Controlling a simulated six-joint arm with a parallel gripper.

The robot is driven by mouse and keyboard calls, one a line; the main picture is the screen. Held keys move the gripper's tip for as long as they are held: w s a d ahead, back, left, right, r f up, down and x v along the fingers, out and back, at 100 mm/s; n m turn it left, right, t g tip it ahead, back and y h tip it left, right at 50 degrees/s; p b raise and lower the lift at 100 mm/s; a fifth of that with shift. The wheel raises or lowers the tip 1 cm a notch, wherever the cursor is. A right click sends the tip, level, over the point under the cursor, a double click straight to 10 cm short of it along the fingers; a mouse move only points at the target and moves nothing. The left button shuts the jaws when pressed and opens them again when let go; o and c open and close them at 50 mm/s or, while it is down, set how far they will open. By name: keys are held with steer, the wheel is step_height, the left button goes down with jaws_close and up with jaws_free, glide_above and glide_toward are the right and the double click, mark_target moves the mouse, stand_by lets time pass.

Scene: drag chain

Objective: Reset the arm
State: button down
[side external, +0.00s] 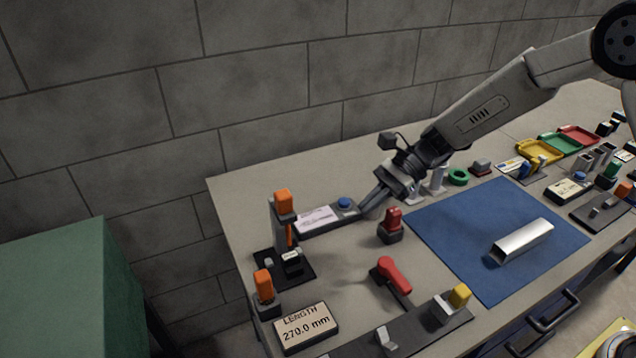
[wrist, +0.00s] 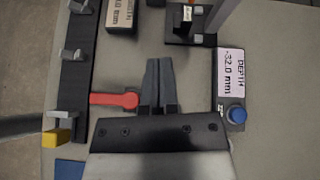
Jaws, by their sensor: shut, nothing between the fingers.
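My gripper (side external: 371,201) is shut and empty. It hangs low over the back left part of the table, beside the depth display with the blue button (side external: 344,203). In the wrist view my gripper (wrist: 159,62) shows its two dark fingers side by side. There the depth display (wrist: 231,75) is to their right and reads "DEPTH -32.0 mm". A red lever (wrist: 113,99) is to their left. In the side view the red lever (side external: 394,276) lies nearer the front edge.
A small red-topped block (side external: 391,223) stands close to my gripper. An orange-topped post (side external: 284,215) and a length display (side external: 306,326) are at the left. A silver channel (side external: 522,241) lies on the blue mat (side external: 456,228). Coloured trays (side external: 560,142) are at the back right.

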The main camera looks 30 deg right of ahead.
steer(key=s+d+f+n+t+h, duration=0.1)
steer(key=s+d+n+t+h, duration=0.2)
steer(key=s+d+n+h, duration=0.8)
steer(key=s+d+n, duration=0.4)
steer(key=s+n, duration=0.1)
steer(key=shift+s+d+f+h, duration=0.15)
steer(key=shift+s+f+h, duration=0.05)
steer(key=shift+s+h, duration=0.1)
